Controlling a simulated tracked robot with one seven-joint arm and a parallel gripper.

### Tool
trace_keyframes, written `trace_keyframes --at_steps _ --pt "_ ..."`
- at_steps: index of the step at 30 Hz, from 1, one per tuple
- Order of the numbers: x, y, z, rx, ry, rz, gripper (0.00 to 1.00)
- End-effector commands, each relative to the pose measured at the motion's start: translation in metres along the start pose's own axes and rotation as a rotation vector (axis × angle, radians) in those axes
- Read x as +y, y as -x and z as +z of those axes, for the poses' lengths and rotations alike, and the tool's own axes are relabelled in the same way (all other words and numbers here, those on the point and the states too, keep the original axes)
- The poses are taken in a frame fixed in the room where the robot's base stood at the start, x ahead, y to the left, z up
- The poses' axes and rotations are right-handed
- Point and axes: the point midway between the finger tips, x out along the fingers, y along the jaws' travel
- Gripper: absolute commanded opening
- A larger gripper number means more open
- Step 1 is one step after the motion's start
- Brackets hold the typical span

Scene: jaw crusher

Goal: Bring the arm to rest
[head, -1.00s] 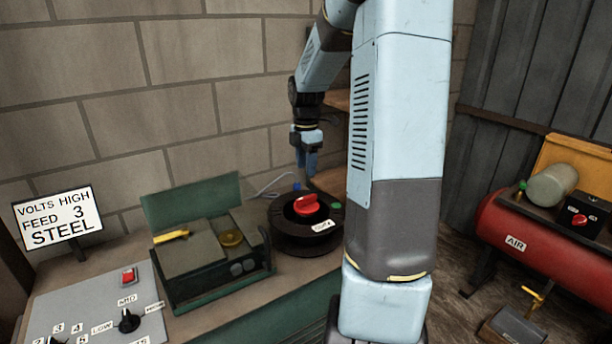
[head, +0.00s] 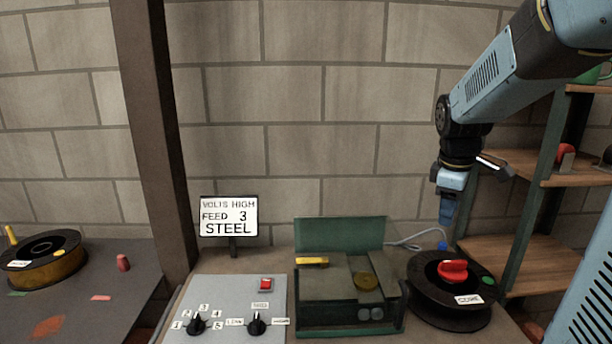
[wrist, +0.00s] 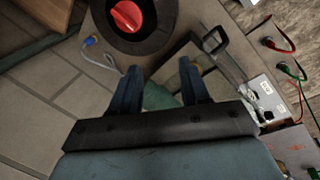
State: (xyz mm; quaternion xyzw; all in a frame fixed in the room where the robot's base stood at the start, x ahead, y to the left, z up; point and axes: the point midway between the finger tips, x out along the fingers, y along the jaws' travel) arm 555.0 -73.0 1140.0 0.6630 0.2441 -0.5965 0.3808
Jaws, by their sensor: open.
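My arm reaches in from the upper right in the head view. My gripper (head: 447,207) hangs pointing down above the bench, to the upper left of a black spool (head: 450,312) with a red knob (head: 453,271). In the wrist view, my gripper's two fingers (wrist: 160,92) stand apart with nothing between them. The spool also shows there at the top, beyond the fingers (wrist: 160,38), and the green machine lies past the right finger. The gripper touches nothing that I can see.
A green-lidded machine (head: 350,302) and a grey control panel (head: 235,305) with dials stand on the bench. A sign (head: 229,216) reads VOLTS HIGH, FEED 3, STEEL. Wooden shelves (head: 520,262) are at right. A brown post (head: 155,130) and a yellow spool (head: 48,268) are at left.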

Motion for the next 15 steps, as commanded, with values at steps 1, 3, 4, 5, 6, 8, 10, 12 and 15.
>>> trace_keyframes --at_steps 1,3,4,5,6,8,10,12,15 --pt "-0.013 0.01 0.0 0.012 -0.051 0.021 0.46" --pt "-0.029 0.021 0.001 0.03 -0.137 0.043 0.46" --pt "-0.035 0.025 0.002 0.04 -0.175 0.051 0.46" --pt "-0.042 0.029 0.002 0.05 -0.212 0.058 0.46" --pt "-0.051 0.034 0.004 0.065 -0.261 0.068 0.46" --pt "-0.064 0.042 0.006 0.089 -0.335 0.08 0.46" --pt "-0.079 0.049 0.01 0.121 -0.42 0.09 0.46" --pt "-0.094 0.056 0.014 0.156 -0.505 0.096 0.46" --pt "-0.115 0.063 0.02 0.211 -0.627 0.093 0.46"
